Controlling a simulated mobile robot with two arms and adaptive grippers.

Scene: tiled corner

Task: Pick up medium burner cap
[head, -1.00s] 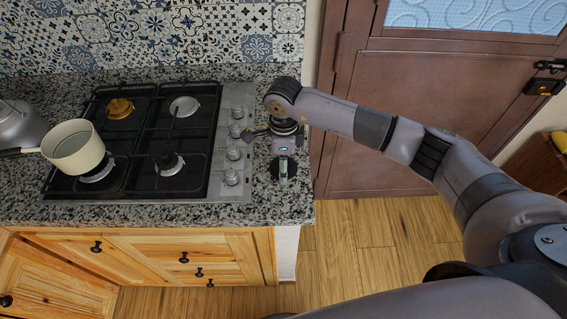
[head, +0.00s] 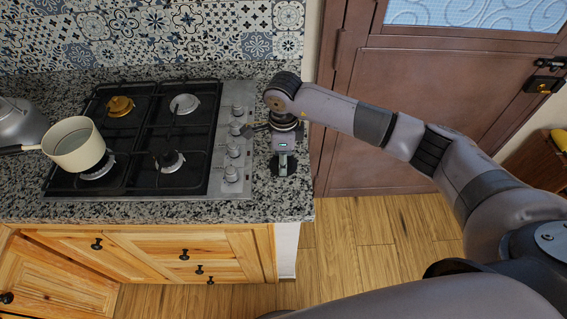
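A dark round disc, which looks like a burner cap (head: 292,170), lies on the granite counter just right of the stove. My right gripper (head: 281,158) points down over it and covers much of it. One finger part sticks out to the left near the stove knobs. The fingertips are partly hidden, so I cannot tell whether they touch the disc or how far apart they are. My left gripper is not in view.
The gas stove (head: 216,170) has black grates, bare-looking burners at the back and knobs along its right side. A cream pot (head: 75,146) stands on the front left burner, beside a grey kettle (head: 18,125). The counter's right edge is close to the disc.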

